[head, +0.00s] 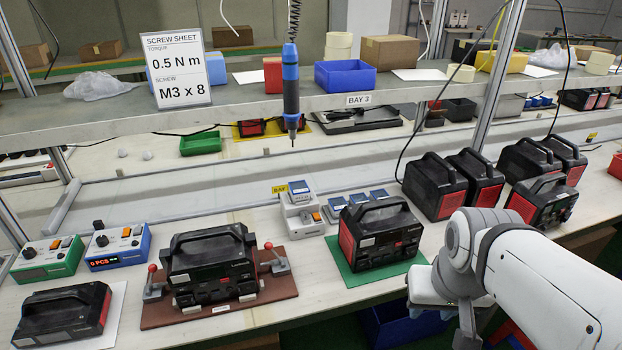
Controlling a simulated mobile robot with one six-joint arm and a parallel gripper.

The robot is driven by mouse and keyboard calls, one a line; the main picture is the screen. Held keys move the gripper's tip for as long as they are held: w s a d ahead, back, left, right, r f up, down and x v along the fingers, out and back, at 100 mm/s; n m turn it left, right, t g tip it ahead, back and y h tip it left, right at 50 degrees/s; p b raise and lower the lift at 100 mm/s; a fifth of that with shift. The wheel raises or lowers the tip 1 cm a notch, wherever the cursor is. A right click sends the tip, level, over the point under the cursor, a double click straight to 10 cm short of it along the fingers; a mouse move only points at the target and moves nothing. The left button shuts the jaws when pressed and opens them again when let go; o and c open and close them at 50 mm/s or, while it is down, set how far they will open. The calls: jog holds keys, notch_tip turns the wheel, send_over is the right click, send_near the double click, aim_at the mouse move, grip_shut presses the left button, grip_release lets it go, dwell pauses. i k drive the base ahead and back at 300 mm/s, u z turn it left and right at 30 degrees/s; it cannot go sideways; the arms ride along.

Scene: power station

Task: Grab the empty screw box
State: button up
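A blue screw box (118,246) with knobs and a red display that seems to read 0 PCS stands at the left of the bench. A similar green screw box (48,258) stands just left of it; its display is too small to read. Whether screws lie inside either box cannot be told. My arm enters from the right, and its grey wrist part runs down past the bottom edge. My gripper fingers are not in view, well to the right of both boxes.
A black and red power station (210,262) sits in a brown fixture (190,313) with red-knobbed clamps. Another stands on a green mat (355,279), with several more at right. A blue screwdriver (291,90) hangs above the bench. A blue bin (345,77) sits on the shelf.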

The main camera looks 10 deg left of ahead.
aim_at(299, 190)
jog(key=z, duration=0.15)
jog(key=k, duration=0.2)
jog(key=u, duration=0.45)
jog(key=i, duration=1.15)
jog(key=z, duration=0.05)
